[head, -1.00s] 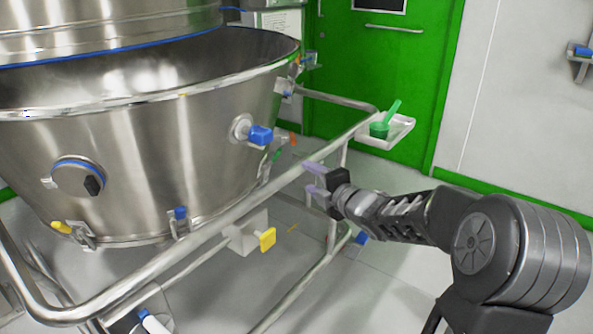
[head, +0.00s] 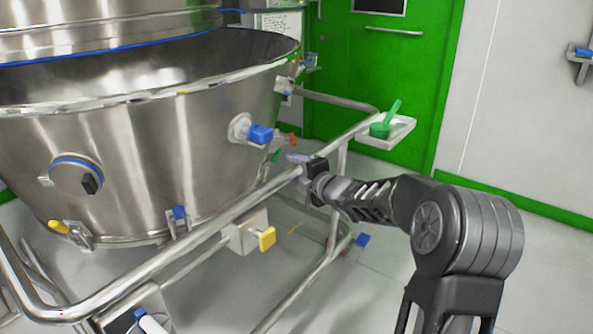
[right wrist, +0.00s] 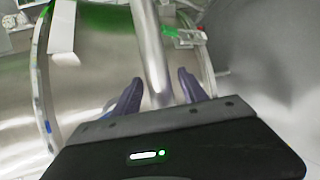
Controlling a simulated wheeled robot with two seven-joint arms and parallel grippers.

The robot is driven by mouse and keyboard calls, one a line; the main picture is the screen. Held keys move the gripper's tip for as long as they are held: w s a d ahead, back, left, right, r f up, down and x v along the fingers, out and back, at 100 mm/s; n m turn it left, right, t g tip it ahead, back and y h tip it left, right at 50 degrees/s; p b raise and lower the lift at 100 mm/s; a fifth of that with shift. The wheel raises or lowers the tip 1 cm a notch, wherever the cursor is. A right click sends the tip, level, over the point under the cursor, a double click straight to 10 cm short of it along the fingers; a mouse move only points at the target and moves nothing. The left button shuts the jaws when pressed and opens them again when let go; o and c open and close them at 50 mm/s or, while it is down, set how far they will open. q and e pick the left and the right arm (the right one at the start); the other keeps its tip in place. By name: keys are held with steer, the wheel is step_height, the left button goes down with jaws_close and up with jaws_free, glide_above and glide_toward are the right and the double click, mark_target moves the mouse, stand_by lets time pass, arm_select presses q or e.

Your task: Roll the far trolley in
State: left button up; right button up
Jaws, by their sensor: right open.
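The trolley is a steel frame that carries a large shiny bowl (head: 150,130). Its tubular push rail (head: 215,225) runs from the lower left up to the right. My right gripper (head: 297,165) is at the rail's right part in the head view. In the right wrist view its two purple fingers (right wrist: 160,90) are open, one on each side of the rail tube (right wrist: 150,45). I cannot tell whether either finger touches the tube. My left gripper is not in view.
A white tray (head: 372,143) with a green scoop (head: 385,122) sits at the rail's far right corner. A yellow-handled box (head: 250,235) hangs under the rail. A green door (head: 390,70) stands behind.

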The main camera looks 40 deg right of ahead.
jaws_close()
stand_by(0.3)
stand_by(1.0)
